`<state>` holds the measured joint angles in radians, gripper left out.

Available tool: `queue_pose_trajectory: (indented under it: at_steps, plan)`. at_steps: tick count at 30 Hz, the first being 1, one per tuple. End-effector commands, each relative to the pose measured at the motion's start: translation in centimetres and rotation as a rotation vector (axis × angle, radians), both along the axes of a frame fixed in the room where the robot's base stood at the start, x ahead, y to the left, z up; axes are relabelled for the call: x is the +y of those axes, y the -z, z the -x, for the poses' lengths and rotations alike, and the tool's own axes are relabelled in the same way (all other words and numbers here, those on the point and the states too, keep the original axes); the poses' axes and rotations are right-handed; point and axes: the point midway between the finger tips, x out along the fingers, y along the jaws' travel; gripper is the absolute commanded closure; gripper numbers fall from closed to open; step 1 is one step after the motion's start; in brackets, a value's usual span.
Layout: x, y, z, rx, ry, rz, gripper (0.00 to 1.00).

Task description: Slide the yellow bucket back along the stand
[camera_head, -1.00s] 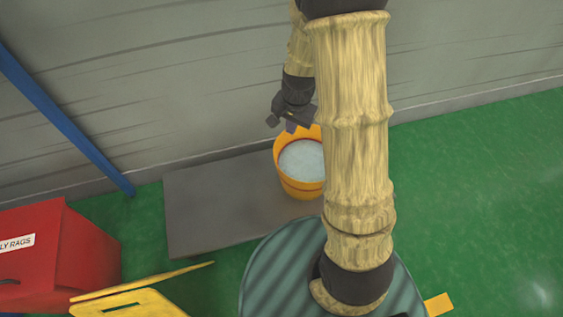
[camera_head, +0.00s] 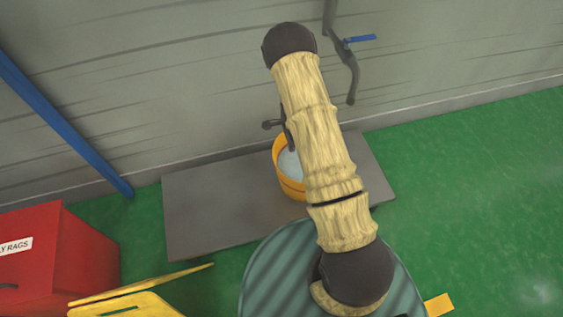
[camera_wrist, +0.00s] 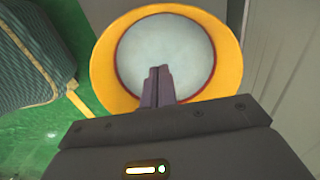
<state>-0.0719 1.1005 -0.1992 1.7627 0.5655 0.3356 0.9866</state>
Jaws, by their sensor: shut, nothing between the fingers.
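The yellow bucket (camera_head: 290,188) stands upright on the flat grey stand (camera_head: 215,205), near the stand's right part. It has a pale, bluish-white surface inside. My arm hides the bucket's right side in the head view. In the wrist view the bucket (camera_wrist: 108,68) shows as a wide yellow ring with a dark red inner line. My gripper (camera_wrist: 159,71) is shut and empty, its two dark fingers together over the bucket's opening. In the head view my gripper (camera_head: 289,140) is a small dark shape at the bucket's back rim, partly hidden. I cannot tell whether the fingertips are below the rim.
A grey wall (camera_head: 190,70) runs behind the stand, with a blue slanted bar (camera_head: 65,120) at left. A pipe with a blue handle (camera_head: 360,39) is on the wall. A red rag box (camera_head: 50,255) and a yellow folding item (camera_head: 130,300) are front left. Green floor (camera_head: 470,190) is clear at right.

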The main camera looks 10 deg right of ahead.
Motion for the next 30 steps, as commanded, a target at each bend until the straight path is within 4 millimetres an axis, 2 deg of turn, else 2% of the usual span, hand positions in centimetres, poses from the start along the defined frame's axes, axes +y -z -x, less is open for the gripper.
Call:
queue_pose_trajectory:
  at_steps: [5, 8, 23, 25, 30]
  plan:
    - [0.4, 0.7, 0.0, 0.001, -0.009, 0.0, 1.0]
    - [0.5, 1.9, 0.1, 0.002, -0.01, -0.001, 1.0]
    - [-0.2, 10.6, 0.1, 0.002, 0.002, 0.0, 1.0]
    - [1.3, 10.2, 0.0, -0.001, -0.004, -0.001, 1.0]
    - [3.3, 10.1, 0.1, 0.0, -0.002, 0.0, 1.0]
